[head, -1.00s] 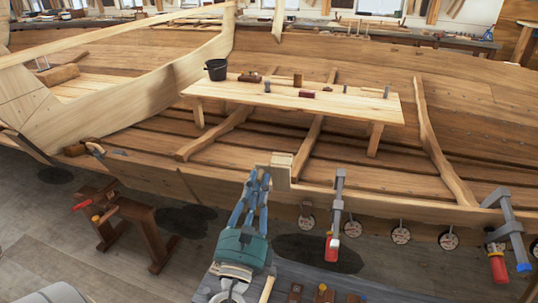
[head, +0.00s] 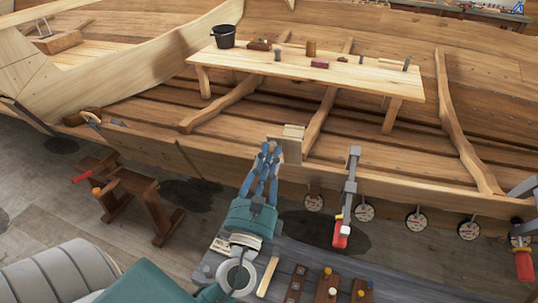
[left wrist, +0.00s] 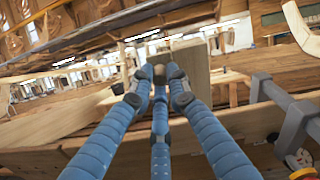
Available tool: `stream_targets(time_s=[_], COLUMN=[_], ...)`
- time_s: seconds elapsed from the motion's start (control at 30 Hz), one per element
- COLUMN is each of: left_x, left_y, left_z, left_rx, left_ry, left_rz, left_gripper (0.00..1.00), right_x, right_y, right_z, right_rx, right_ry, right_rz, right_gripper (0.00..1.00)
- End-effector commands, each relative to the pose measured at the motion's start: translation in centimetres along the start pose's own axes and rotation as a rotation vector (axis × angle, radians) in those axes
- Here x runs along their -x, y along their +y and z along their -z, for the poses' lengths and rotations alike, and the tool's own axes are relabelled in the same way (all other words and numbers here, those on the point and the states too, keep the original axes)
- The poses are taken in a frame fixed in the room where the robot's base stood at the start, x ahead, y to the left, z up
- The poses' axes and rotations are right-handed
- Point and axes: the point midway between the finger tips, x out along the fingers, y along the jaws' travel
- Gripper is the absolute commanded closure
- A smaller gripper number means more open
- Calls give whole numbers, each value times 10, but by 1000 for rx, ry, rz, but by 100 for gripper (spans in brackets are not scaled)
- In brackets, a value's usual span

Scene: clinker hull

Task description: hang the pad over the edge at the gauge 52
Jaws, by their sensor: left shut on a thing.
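The pad (head: 291,147) is a small pale wooden block at the hull's top edge (head: 235,160), left of the nearest clamp. Its front part overlaps the outer side of the plank; I cannot tell whether it rests on the edge. My left gripper (head: 269,150), with blue fingers, is shut on the pad from the near left side. The left wrist view shows the pad (left wrist: 192,62) at the fingertips. Several round gauges (head: 364,211) hang in a row along the hull's outer side, to the right of the pad. Their numbers are too small to read. My right gripper is out of view.
A grey clamp with a red handle (head: 341,233) grips the edge right of the pad; another (head: 524,262) is at the far right. A brown trestle (head: 140,195) stands at left.

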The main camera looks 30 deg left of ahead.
Motion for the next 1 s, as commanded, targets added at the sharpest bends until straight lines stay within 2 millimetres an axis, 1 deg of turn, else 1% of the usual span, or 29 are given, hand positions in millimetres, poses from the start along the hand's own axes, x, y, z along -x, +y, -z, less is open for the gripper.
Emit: stream_targets(time_s=[0.03, 0.97, 1.0], left_x=[3, 3, 3], left_y=[3, 29, 30], left_z=[9, 98, 102], left_rx=[-1, 2, 2], left_ry=[0, 0, -1], left_rz=[0, 0, 0], left_gripper=[100, 100, 100], right_x=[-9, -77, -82], right_y=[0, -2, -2], right_z=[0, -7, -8], right_rx=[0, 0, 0], right_ry=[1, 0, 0], right_rz=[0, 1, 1], right_gripper=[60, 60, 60])
